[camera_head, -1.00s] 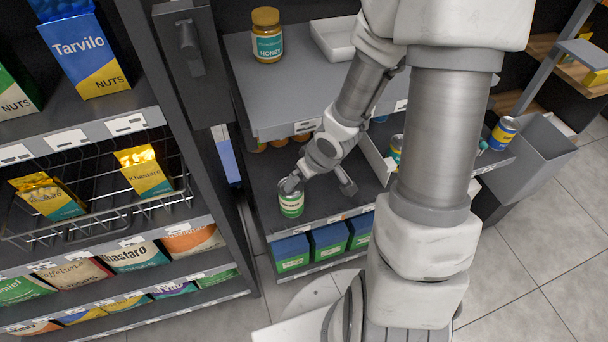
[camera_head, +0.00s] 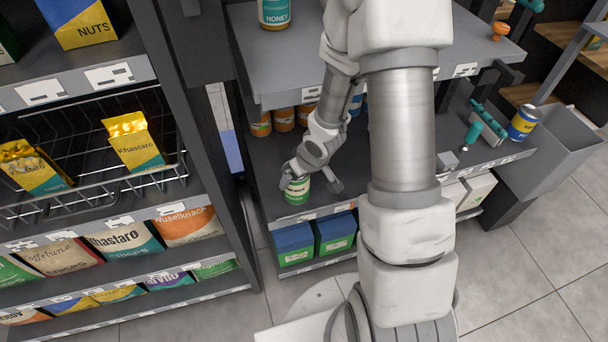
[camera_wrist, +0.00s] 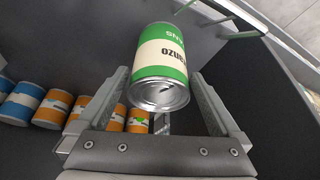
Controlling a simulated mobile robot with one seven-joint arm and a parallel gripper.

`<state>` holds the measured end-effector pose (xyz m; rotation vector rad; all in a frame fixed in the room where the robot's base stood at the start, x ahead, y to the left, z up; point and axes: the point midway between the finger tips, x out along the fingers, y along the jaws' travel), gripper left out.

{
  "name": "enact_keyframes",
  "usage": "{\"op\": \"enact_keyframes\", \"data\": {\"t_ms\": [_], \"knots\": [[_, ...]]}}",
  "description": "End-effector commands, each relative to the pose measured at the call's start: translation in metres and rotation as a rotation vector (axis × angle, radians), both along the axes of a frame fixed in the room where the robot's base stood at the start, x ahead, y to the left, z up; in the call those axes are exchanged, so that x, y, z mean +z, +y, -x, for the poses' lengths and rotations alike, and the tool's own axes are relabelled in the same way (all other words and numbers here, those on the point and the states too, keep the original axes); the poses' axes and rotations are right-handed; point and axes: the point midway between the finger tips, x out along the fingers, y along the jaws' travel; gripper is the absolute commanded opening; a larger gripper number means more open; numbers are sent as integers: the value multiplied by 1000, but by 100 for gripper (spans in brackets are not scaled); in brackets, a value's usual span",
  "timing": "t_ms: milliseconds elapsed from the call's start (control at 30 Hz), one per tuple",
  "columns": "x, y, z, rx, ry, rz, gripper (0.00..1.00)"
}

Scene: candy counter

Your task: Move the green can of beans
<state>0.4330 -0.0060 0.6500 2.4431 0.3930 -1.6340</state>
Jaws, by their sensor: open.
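The green can of beans (camera_head: 297,190) stands near the front edge of the lower shelf (camera_head: 262,168) in the head view. In the wrist view the can (camera_wrist: 160,62), green with a cream label, lies between the two fingers of my gripper (camera_wrist: 160,95). Its metal end faces the camera. My gripper (camera_head: 308,178) is open, with a finger on each side of the can. I cannot tell whether either finger touches it.
Several orange cans (camera_head: 284,118) stand further back on the lower shelf. The upper shelf (camera_head: 262,62) hangs above them and carries a honey jar (camera_head: 275,12). Blue-green boxes (camera_head: 294,244) sit below. A yellow-blue can (camera_head: 524,122) stands to the right.

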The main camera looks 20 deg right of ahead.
Motion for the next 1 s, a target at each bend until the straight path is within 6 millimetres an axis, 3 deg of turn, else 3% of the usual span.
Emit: {"op": "enact_keyframes", "data": {"t_ms": [33,200,667,1000], "knots": [[-12,1,-3,1,1,1,100],[-29,3,-10,1,0,0,100],[-34,4,-14,1,-1,0,98],[-34,4,-14,1,-1,0,37]]}}
